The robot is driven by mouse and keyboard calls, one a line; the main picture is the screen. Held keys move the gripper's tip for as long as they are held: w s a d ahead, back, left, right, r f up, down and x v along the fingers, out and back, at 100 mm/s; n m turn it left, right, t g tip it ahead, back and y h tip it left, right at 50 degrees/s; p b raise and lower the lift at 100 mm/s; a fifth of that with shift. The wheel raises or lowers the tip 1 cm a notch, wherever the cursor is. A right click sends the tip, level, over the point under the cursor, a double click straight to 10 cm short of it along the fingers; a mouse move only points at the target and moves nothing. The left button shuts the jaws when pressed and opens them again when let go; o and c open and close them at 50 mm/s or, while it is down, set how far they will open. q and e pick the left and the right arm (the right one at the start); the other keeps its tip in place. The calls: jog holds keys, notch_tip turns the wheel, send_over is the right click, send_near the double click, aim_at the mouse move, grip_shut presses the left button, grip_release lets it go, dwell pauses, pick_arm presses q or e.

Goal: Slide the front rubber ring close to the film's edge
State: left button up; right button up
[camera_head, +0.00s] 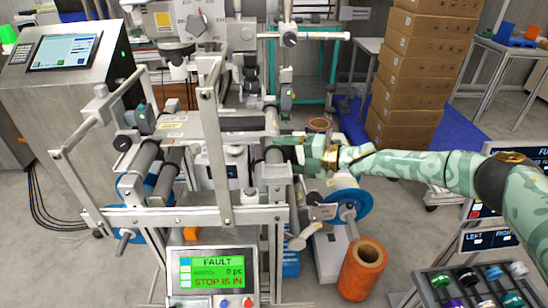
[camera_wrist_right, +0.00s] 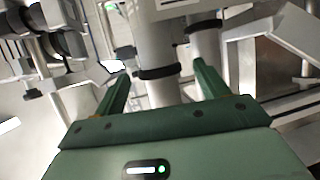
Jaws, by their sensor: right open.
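My right gripper (camera_head: 300,148) is at the right side of the machine's roller section in the head view. In the right wrist view the same gripper (camera_wrist_right: 162,69) is open, with one green finger on each side of a pale roller. A black rubber ring (camera_wrist_right: 157,73) is around that roller and shows between the fingertips; I cannot tell if they touch it. A second black ring (camera_wrist_right: 204,25) is around the neighbouring pale roller, higher and to the right. In the head view the rings are too small to make out clearly. My left gripper is not in view.
Metal frame bars (camera_head: 222,150) stand around the rollers. A blue reel (camera_head: 347,207) and an orange roll (camera_head: 362,272) are below my right arm. The front display (camera_head: 212,272) reads FAULT and STOP IS IN. Stacked cardboard boxes (camera_head: 420,70) stand behind.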

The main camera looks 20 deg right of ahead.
aim_at(283, 155)
jog(key=x, duration=0.2)
jog(key=shift+w+a+f+b, duration=0.15)
jog(key=shift+a+b, duration=0.05)
jog(key=shift+b, duration=0.1)
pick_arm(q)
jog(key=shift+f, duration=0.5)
pick_arm(e)
jog(key=shift+w+a, duration=0.25)
jog(key=shift+a, duration=0.05)
